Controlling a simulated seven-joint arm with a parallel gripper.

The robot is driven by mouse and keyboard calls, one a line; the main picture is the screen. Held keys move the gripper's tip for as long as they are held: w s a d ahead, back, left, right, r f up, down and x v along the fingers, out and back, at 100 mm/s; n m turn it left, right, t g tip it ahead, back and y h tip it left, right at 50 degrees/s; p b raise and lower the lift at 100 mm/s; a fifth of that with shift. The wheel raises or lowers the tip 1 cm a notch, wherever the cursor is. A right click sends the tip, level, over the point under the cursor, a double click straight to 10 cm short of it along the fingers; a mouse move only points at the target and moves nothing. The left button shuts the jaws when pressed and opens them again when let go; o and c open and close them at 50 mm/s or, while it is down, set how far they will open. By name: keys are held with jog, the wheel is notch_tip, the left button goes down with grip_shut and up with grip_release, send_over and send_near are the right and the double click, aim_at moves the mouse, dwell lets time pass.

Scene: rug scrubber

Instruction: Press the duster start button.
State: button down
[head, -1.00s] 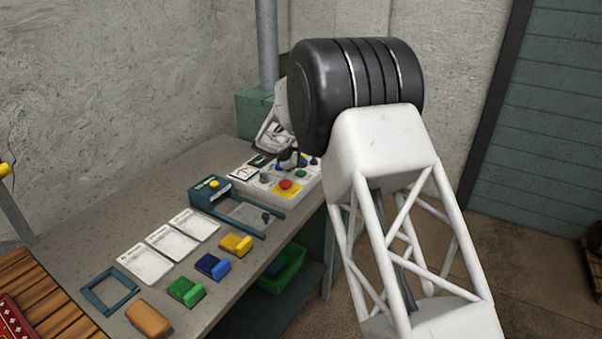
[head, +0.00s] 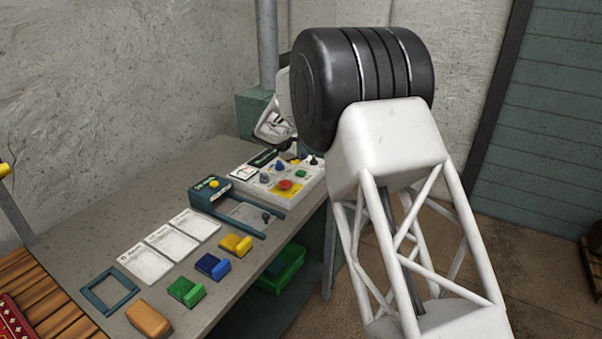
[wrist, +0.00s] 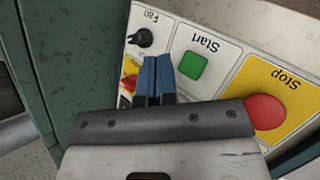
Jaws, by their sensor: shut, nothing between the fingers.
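The green square start button (wrist: 192,66) sits on a white plate marked "Start", upside down in the wrist view. It is part of the sloped control panel (head: 250,187) at the far end of the bench. My gripper (wrist: 157,76) is shut and empty, its blue fingertips together just left of the button in the wrist view. I cannot tell their height over the panel. In the head view my arm's black joint hides part of the gripper. I cannot read a duster label on this panel.
The red stop button (wrist: 266,112) is on yellow to the right of the start button. A black fan knob (wrist: 141,38) is to its left. A blue station with a yellow button (head: 214,183), white cards and colored blocks (head: 212,265) lie along the bench (head: 92,233).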

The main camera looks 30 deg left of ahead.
jog(key=shift+r, duration=0.75)
dwell(0.4)
